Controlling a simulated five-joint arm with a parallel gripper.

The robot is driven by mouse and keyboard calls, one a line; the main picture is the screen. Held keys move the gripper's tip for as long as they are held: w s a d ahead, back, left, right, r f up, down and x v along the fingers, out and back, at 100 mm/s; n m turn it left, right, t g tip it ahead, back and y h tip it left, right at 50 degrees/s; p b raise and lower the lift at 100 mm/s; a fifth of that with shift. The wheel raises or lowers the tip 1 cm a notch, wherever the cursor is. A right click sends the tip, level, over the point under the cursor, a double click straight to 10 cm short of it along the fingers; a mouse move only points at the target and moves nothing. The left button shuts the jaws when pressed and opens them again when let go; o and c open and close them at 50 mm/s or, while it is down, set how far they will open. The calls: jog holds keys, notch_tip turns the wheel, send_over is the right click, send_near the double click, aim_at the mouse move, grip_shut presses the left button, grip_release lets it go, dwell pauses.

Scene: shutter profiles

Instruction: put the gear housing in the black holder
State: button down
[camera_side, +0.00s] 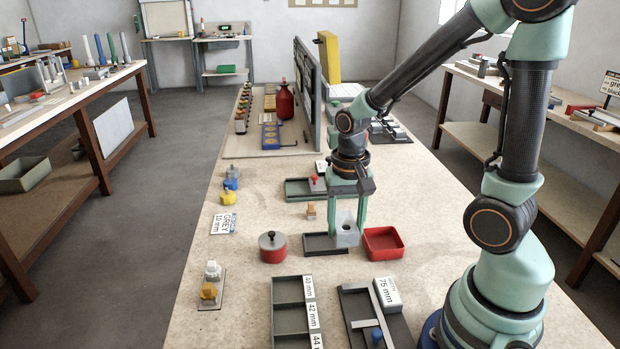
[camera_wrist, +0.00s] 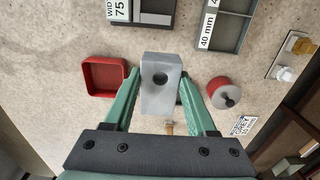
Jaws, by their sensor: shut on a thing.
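The gear housing is a light grey block with a round hole in its face. It shows in the side view (camera_side: 346,232) and in the wrist view (camera_wrist: 160,82). My gripper (camera_side: 348,222) is shut on it, one finger on each side; the fingers also show in the wrist view (camera_wrist: 160,100). A shallow dark tray (camera_side: 318,251), which looks like the black holder, lies beside and partly behind the block in the side view. The block hides its right end. In the wrist view the block covers most of it. I cannot tell whether the block touches it.
A red open bin (camera_side: 372,254) stands close right of the block, and a red lidded pot (camera_side: 272,252) left of the dark tray. A dark divided tray (camera_side: 297,192) lies behind. Labelled compartment trays (camera_side: 288,292) and a white 75 mm block (camera_side: 388,293) are in front.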

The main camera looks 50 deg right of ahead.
notch_tip(320, 180, up, 10)
jog(key=w+d+r+n, duration=0.1)
jog(key=w+d+n, duration=0.55)
jog(key=n, duration=1.15)
jog(key=f, duration=1.3)
jog(key=w+f, duration=0.1)
jog(key=f, duration=0.6)
jog(key=shift+a, duration=0.35)
jog(key=shift+c, duration=1)
grip_release()
jog(key=shift+f, duration=0.1)
